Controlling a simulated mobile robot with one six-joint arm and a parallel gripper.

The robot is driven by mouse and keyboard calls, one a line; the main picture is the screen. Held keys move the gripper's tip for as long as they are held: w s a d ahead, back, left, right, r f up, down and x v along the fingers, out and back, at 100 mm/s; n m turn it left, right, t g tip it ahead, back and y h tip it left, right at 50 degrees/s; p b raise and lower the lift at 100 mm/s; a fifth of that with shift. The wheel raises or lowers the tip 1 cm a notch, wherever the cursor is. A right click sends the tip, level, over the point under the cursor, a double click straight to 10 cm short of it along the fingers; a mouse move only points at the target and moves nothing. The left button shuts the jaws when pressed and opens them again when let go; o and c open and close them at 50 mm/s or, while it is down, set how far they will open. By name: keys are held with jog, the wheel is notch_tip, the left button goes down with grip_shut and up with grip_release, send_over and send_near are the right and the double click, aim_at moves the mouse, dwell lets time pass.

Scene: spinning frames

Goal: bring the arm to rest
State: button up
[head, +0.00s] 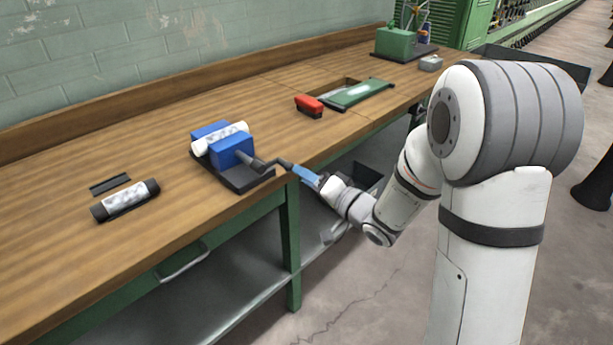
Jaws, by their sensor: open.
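My arm reaches from the right over the front edge of the workbench in the head view. My gripper (320,181) is at the blue grip of a crank handle (304,174). Its jaws are open, with the grip's end at or between them; I cannot tell if they touch. The crank belongs to a blue device (231,151) on a dark base (249,179). A white roll (220,137) lies across the top of the device. The fingertips are small and partly hidden.
On the wooden workbench (70,185) lie a dark-ended roll (125,200), a black strip (110,184), a red brush-like block (309,106) and a green panel (356,93) by an opening. A green machine (395,43) stands farther back. Open floor (370,300) lies in front.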

jog(key=s+d+r+h+p, duration=0.1)
jog(key=d+r+h+p, duration=0.15)
jog(key=d+h, duration=0.4)
jog(key=s+d+r+h+p, duration=0.1)
jog(key=d+r+h+p, duration=0.15)
jog(key=d+h, duration=0.45)
jog(key=s+d+r+g+p, duration=0.1)
jog(key=s+g, duration=0.3)
jog(key=s, duration=0.7)
jog(key=s+d+r+n+g+p, duration=0.1)
jog(key=s+d+g, duration=0.3)
jog(key=s, duration=0.7)
jog(key=shift+s+r+n+g+p, duration=0.3)
jog(key=shift+s+r+g+p, duration=0.15)
jog(key=shift+r+p, duration=0.3)
jog(key=shift+d+r, duration=0.1)
jog(key=shift+d, duration=0.05)
